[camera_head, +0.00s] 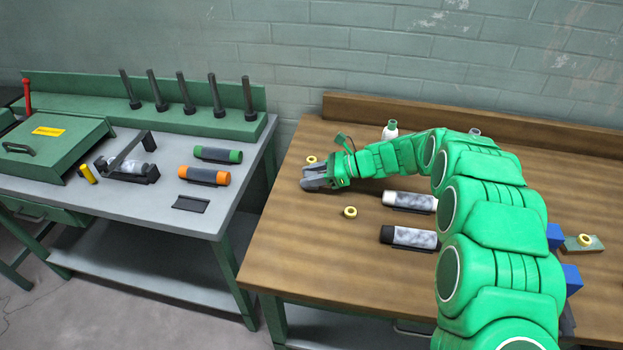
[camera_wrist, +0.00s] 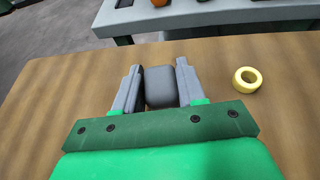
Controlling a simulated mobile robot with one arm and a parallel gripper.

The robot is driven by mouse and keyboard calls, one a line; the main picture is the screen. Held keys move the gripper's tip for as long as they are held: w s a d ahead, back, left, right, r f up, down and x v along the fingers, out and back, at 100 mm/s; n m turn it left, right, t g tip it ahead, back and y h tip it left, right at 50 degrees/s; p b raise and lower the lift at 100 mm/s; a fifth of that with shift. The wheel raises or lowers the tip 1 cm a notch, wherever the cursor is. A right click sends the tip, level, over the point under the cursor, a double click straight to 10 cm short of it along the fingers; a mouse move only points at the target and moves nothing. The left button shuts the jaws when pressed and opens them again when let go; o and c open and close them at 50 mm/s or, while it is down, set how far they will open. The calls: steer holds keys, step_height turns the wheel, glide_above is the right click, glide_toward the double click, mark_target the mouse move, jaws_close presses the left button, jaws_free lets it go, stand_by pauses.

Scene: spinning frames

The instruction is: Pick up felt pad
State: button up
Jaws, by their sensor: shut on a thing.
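The felt pad (camera_wrist: 160,88) is a dark grey block with rounded edges, seen in the wrist view between the two grey fingers of my gripper (camera_wrist: 158,72). The fingers are shut on its left and right sides. In the head view my gripper (camera_head: 316,180) is low over the left part of the wooden table (camera_head: 300,235), near its left edge. The pad cannot be clearly told from the grey fingers there. Whether the pad touches the tabletop is not clear.
A yellow ring (camera_head: 350,212) lies in front of my gripper, and another (camera_head: 311,160) behind it. A white-ended roll (camera_head: 409,201) and a black-ended roll (camera_head: 409,237) lie to the right. A grey bench (camera_head: 150,205) with tools stands left, across a gap.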

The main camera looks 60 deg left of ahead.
mark_target(312, 175)
steer(key=shift+r, duration=0.3)
step_height(312, 175, up, 3)
steer(key=shift+d, duration=0.15)
steer(key=s+d+r, duration=0.5)
steer(key=d+r, duration=0.4)
steer(key=d, duration=0.3)
steer(key=shift+s+d+r, duration=0.2)
steer(key=shift+s, duration=0.2)
